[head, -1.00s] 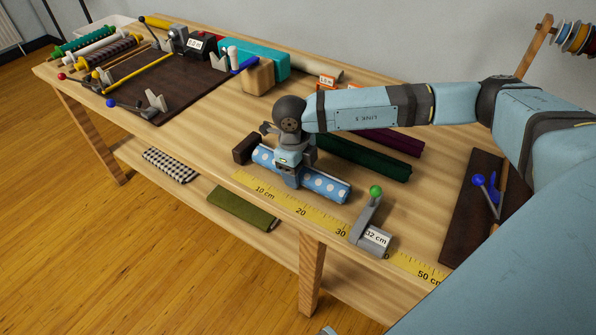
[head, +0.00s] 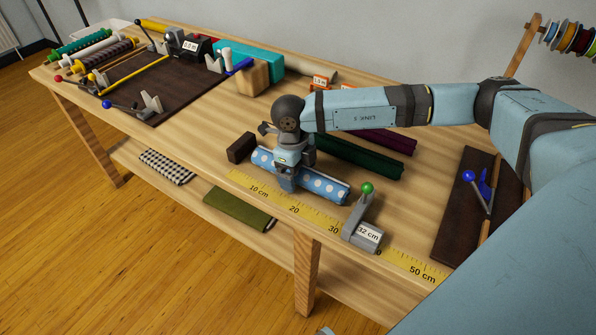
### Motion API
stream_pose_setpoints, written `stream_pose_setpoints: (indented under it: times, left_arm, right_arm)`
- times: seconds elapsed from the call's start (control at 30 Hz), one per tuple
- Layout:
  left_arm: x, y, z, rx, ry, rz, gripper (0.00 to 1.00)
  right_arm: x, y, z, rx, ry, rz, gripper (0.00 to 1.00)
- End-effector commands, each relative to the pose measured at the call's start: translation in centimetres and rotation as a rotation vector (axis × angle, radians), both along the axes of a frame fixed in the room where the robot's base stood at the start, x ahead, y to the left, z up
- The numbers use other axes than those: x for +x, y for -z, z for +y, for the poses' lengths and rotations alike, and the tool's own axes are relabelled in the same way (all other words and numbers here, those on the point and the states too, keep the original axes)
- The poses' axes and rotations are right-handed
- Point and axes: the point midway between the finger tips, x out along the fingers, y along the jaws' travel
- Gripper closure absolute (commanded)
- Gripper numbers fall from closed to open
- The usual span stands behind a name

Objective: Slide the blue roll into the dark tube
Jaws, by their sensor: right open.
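The blue roll (head: 325,188) with white dots lies near the table's front edge, behind the yellow ruler. My right gripper (head: 288,184) points down over the roll's middle, with its fingers around it. It is open, and it hides part of the roll. I cannot clearly pick out the dark tube in this view. My left gripper is not in view.
A grey stop (head: 360,225) with a green knob and a 32 cm label stands by the roll's right end. A brown block (head: 241,147) is at its left end. Dark green (head: 360,157) and purple rolls (head: 388,141) lie behind. A dark board (head: 465,215) is right.

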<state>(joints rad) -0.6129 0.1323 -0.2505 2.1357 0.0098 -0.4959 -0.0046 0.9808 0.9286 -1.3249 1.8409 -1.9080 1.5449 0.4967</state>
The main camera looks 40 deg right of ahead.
Motion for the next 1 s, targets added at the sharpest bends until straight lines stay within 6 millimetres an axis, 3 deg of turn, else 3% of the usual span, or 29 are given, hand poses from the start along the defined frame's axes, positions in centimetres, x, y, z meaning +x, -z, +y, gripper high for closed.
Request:
stream_pose_setpoints:
  times: [0.4,0.6,0.77,1.0]
  left_arm:
    - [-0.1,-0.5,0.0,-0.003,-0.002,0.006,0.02]
    - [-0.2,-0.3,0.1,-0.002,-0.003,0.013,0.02]
    - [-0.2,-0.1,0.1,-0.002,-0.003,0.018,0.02]
    - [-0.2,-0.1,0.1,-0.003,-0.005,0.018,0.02]
  right_arm:
    - [1.0,-8.7,0.4,0.001,0.0,-0.004,0.13]
    - [1.4,-11.9,0.6,0.0,-0.001,-0.003,0.13]
    - [1.5,-13.1,0.6,0.001,-0.001,-0.002,0.13]
    - [1.5,-13.3,0.6,0.0,0.0,-0.001,0.13]
